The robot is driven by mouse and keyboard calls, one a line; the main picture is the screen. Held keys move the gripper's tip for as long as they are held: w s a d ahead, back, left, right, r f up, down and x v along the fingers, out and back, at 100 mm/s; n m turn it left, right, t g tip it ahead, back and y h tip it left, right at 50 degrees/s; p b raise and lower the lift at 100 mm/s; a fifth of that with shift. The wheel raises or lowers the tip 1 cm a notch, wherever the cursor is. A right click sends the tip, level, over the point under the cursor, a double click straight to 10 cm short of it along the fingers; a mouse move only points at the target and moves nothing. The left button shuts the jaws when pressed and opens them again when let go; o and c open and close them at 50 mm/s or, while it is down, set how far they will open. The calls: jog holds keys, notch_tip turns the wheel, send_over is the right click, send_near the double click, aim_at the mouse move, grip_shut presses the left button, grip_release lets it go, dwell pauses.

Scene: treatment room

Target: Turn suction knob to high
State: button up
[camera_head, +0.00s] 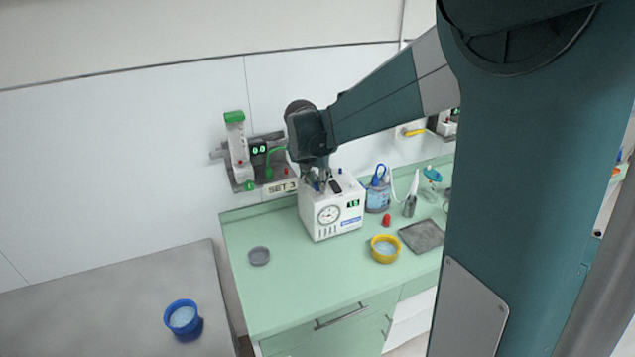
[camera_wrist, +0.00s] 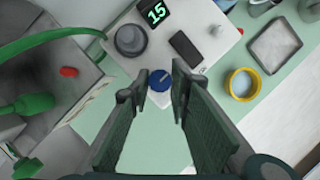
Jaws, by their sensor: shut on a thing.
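The white suction unit (camera_head: 345,222) stands on the green counter. It has a round gauge (camera_head: 328,214) and a green display (camera_head: 352,204); in the wrist view the display (camera_wrist: 155,11) reads 15. On its top is a small round blue knob (camera_wrist: 160,80) with a pale mark, next to a grey round cap and a dark rectangular part. My gripper (camera_head: 317,186) points down over the unit's top. In the wrist view its two fingers (camera_wrist: 160,88) stand on either side of the blue knob, closed on it. The fingers hide part of the unit's top.
A wall unit (camera_head: 258,150) with a green-capped flowmeter and green hose is close at left, above a SET 3 label (camera_head: 282,187).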

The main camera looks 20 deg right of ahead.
jog(key=shift+s, duration=0.1)
jog(key=o, duration=0.9)
jog(key=shift+c, duration=0.2)
jog(key=shift+r, duration=0.1)
jog(key=v, duration=1.1)
jog(key=shift+a+r, duration=0.25)
jog(key=shift+r, duration=0.1)
jog(key=shift+s, duration=0.1)
jog(key=s+a+f+m+t+y, duration=0.1)
jog(key=s+a+f+m, duration=0.1)
jog(key=s+m, duration=0.7)
jog(key=s+a+f+m+t+y+b, duration=0.1)
jog(key=s+a+f+m, duration=0.2)
jog(key=s+m, duration=0.6)
jog(key=s+a+f+m+t+y+b, duration=0.1)
jog(key=s+a+f+m+t, duration=0.1)
jog(key=s+m, duration=0.7)
jog(key=s+a+f, duration=0.1)
jog(key=s+a, duration=0.1)
jog(key=s, duration=0.2)
jog(key=shift+s+a, duration=0.35)
jog(key=shift+a, duration=0.05)
